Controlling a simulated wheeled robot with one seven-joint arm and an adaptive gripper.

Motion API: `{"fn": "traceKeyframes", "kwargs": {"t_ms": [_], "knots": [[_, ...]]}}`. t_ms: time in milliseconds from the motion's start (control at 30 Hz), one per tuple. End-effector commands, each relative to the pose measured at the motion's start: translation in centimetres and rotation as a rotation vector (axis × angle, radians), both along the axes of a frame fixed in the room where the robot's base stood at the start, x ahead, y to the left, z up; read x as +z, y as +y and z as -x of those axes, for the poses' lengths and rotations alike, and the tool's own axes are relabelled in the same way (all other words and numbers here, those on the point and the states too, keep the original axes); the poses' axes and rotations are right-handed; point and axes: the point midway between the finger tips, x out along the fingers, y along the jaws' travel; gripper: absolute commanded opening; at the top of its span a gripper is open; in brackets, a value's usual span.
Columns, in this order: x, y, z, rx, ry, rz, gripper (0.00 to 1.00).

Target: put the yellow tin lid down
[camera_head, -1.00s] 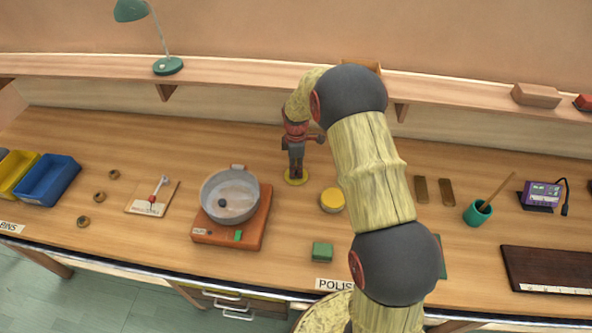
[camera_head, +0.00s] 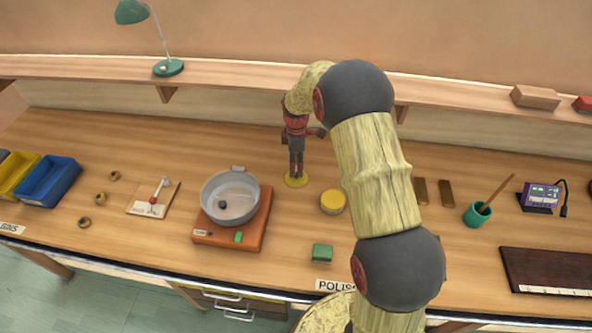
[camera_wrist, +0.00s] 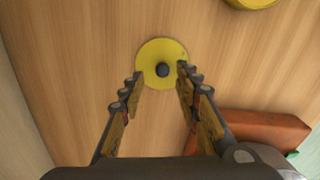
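The yellow tin lid (camera_head: 297,183) lies flat on the bench, a round disc with a dark knob at its middle. It also shows in the wrist view (camera_wrist: 150,52), with the knob in line with the gap between my fingertips. My gripper (camera_wrist: 160,73) points down over the lid, its two fingers spread apart and not closed on the knob. In the head view my gripper (camera_head: 296,170) hangs just above the lid. The exact gap between fingertips and lid is hard to tell.
A yellow round tin (camera_head: 333,202) stands close to the right. A grey bowl (camera_head: 216,213) sits on an orange-red base (camera_head: 257,225) to the left. A green block (camera_head: 322,252) lies in front. The shelf (camera_head: 230,83) runs behind. Bench behind the lid is clear.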

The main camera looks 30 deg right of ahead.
Motion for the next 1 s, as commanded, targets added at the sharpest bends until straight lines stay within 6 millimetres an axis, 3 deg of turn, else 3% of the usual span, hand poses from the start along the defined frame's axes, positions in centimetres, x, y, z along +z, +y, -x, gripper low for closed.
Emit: {"fn": "traceKeyframes", "kwargs": {"t_ms": [100,300,567,667,767,1000], "knots": [[3.0,0.0,-0.1,0.000,-0.004,0.001,0.33],[6.5,0.0,0.0,0.000,-0.002,0.001,0.33],[8.8,0.1,0.1,-0.006,-0.002,0.001,0.33],[10.6,0.6,0.6,-0.036,-0.020,0.004,0.33],[13.7,1.6,1.8,-0.104,-0.052,0.007,0.33],[21.8,5.0,7.4,-0.335,-0.151,-0.004,0.33]]}}
